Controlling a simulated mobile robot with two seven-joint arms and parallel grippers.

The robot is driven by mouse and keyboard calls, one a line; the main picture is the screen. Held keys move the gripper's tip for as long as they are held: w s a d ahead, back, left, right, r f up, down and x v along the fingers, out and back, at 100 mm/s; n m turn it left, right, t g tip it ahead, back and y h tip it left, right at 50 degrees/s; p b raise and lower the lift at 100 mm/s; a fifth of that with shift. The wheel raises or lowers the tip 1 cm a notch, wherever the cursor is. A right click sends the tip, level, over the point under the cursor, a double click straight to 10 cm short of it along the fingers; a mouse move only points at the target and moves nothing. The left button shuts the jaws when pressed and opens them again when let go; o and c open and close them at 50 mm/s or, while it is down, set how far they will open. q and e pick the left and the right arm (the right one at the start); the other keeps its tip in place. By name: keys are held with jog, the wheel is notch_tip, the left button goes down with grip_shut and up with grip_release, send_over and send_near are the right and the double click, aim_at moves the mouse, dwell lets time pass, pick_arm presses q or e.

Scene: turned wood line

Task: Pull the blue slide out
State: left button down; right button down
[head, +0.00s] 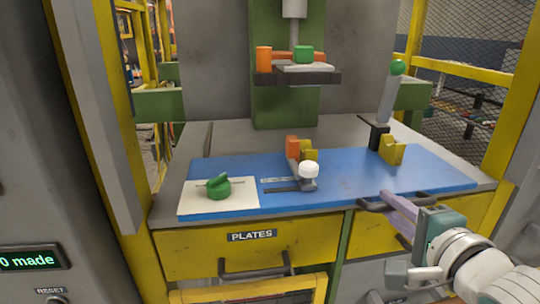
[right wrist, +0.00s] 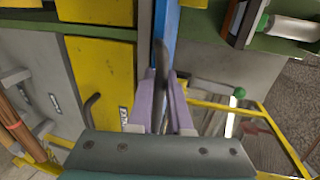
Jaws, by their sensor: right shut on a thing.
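The blue slide (head: 345,178) is a flat blue board on top of the yellow bench. It shows edge-on as a blue strip in the right wrist view (right wrist: 166,22). A dark bar handle (head: 372,205) is at its front right edge. My right gripper (head: 386,196) reaches in from the lower right, its purple fingers shut on this handle. In the right wrist view the dark handle (right wrist: 162,55) stands between the fingers of the right gripper (right wrist: 163,76). My left gripper is not in view.
On the board are a white plate with a green knob (head: 218,187), a fixture with a white ball knob (head: 308,170) and a yellow block (head: 392,150). A green-knobbed lever (head: 390,92) stands behind. A PLATES drawer (head: 240,248) is below. Yellow mesh fencing (head: 508,110) borders the right.

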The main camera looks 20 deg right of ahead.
jog(key=f+p+v, duration=0.2)
jog(key=p+v, duration=0.2)
jog(key=v, duration=0.8)
jog(key=shift+s, duration=0.4)
jog(key=shift+a, duration=0.1)
jog(key=c, duration=1.3)
grip_release()
jog(key=shift+o, duration=0.9)
jog(key=shift+s+f, duration=0.15)
jog(key=shift+s, duration=0.1)
